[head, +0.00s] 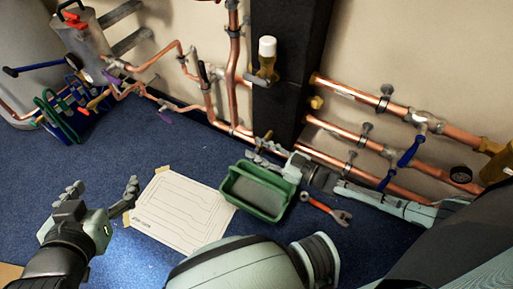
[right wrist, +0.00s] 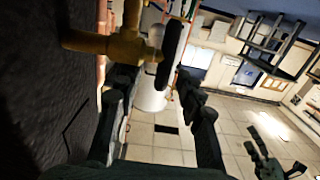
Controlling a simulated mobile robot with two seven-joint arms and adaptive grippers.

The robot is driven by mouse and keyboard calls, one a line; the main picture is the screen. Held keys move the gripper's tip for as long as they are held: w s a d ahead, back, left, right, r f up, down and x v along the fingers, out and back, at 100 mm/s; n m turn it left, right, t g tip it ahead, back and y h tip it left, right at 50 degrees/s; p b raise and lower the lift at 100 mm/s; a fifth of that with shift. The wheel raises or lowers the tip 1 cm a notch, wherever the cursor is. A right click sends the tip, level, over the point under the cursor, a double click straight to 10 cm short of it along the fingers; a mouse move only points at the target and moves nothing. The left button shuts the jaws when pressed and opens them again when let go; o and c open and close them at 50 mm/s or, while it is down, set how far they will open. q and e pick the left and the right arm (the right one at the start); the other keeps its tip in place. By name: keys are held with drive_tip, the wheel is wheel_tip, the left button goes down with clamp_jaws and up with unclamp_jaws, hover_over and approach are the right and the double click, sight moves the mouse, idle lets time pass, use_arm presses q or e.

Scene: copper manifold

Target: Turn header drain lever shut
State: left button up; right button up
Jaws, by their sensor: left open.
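In the right wrist view a brass drain valve (right wrist: 105,45) carries a dark lever (right wrist: 171,50). The lever's lower end shows in the gap between the fingertips of my right gripper (right wrist: 155,85). The fingers stand apart, and I see no clear contact with the lever. In the head view my right gripper (head: 266,154) is low by the foot of the black column, just below a small brass fitting (head: 263,137); its fingers partly cover that area. My left gripper (head: 102,195) is open and empty above the blue floor at the left, far from the valve.
A green tray (head: 258,193) stands just below my right gripper, with a red-handled wrench (head: 328,210) to its right. A paper drawing (head: 180,212) lies taped to the floor. Copper pipes (head: 352,92) run along the wall beside the black column (head: 288,60); several have blue levers (head: 410,151).

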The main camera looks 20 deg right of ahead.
drive_tip(key=shift+w+a, duration=0.25)
drive_tip(key=shift+w, duration=0.05)
drive_tip(key=shift+c, duration=0.6)
clamp_jaws()
